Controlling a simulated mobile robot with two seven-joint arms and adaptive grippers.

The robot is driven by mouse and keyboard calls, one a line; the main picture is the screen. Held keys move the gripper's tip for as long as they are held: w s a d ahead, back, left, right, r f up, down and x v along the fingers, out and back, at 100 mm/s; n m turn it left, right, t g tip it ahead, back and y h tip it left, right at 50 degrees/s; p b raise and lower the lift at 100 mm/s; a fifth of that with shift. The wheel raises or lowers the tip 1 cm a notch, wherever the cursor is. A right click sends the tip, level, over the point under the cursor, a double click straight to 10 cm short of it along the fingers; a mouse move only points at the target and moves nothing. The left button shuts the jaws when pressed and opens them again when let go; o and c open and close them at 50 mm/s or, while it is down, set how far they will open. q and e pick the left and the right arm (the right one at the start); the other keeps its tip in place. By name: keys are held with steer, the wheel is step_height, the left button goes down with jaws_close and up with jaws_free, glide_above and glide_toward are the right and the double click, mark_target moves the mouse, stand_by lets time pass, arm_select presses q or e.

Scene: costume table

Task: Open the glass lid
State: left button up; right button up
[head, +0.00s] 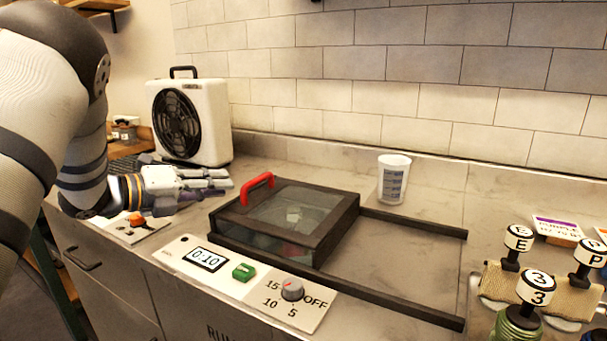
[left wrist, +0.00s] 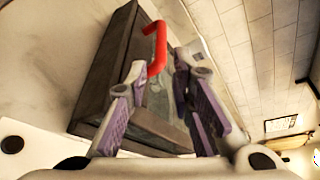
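The glass lid (head: 300,214) is a clear pane in a dark frame on top of a low box set on the counter. It looks closed. A red handle (head: 257,187) stands at the left edge of the lid. Something small and pale shows through the glass. My left gripper (head: 222,183) is just left of the red handle, pointing right toward it. In the left wrist view its two fingers (left wrist: 157,75) are apart, with the red handle (left wrist: 156,45) ahead, near the fingertips. I cannot tell whether they touch it. My right gripper is not in view.
A control panel (head: 232,272) with a 0:10 display, green button and dial lies in front of the box. Dark rails (head: 415,222) extend right. A measuring cup (head: 393,180) stands behind them. A white fan (head: 190,118) stands behind my left gripper. Labelled stamps (head: 537,287) stand at right.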

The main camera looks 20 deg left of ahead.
mark_target(256, 181)
arm_select(q)
steer(key=shift+a+r, duration=0.2)
steer(key=shift+a, duration=0.05)
steer(key=shift+w+f, duration=0.1)
steer(key=b+x, duration=0.1)
steer(key=x, duration=0.8)
steer(key=shift+w+d+f, duration=0.1)
steer(key=shift+f, duration=0.1)
steer(key=shift+w+d+r+b, duration=0.2)
steer(key=shift+w+b, duration=0.1)
steer(key=shift+w, duration=0.2)
jaws_close()
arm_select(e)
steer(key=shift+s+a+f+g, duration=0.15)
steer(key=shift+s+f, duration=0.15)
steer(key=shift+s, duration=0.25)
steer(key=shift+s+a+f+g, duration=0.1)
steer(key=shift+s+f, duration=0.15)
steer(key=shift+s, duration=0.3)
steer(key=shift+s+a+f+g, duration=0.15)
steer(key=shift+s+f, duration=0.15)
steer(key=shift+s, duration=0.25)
